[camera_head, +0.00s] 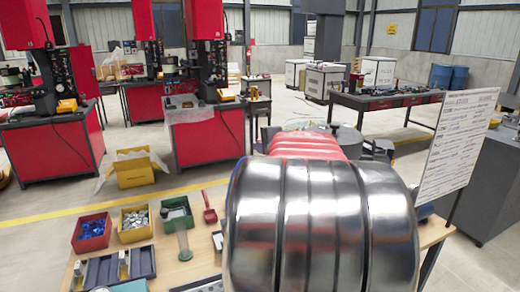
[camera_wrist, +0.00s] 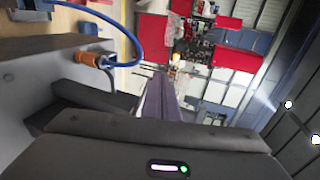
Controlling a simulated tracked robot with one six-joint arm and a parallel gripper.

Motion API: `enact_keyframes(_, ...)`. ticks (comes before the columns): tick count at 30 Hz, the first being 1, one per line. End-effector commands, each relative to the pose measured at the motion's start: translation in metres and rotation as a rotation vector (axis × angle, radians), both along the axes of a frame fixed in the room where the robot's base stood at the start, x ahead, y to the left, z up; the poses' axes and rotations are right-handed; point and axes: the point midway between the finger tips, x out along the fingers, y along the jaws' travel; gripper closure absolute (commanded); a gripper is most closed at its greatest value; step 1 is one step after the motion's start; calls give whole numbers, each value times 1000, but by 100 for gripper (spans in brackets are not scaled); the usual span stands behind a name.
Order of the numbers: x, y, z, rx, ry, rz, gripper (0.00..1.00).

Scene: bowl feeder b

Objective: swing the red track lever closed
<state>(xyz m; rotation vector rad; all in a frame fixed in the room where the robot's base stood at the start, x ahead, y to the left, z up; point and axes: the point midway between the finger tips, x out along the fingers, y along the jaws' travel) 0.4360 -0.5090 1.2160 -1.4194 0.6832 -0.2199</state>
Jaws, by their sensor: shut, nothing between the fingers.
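I cannot make out the red track lever in either view. In the head view a large shiny ribbed part of my arm blocks the middle of the bench, and part of a dark round bowl (camera_head: 347,139) shows behind it. My gripper (camera_wrist: 163,100) shows in the wrist view as narrow grey-purple fingers beyond the dark gripper body, shut and empty. Left of the fingers, a grey housing (camera_wrist: 45,75) fills the view's left side. An orange-brown fitting (camera_wrist: 95,60) with a blue hose (camera_wrist: 135,25) sits on it. Whether the fingers touch anything is unclear.
On the bench's left stand a red bin (camera_head: 91,231) of blue parts, a yellow bin (camera_head: 135,223), a green bin (camera_head: 176,212), a red scoop (camera_head: 209,207) and a grey slotted rack (camera_head: 118,268). A white sign board (camera_head: 457,145) stands at the right.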

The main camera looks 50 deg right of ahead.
Motion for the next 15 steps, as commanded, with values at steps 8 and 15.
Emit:
enact_keyframes(8,12,-10,0,0,0,0,100)
enact_keyframes(15,20,-21,-1,1,1,0,100)
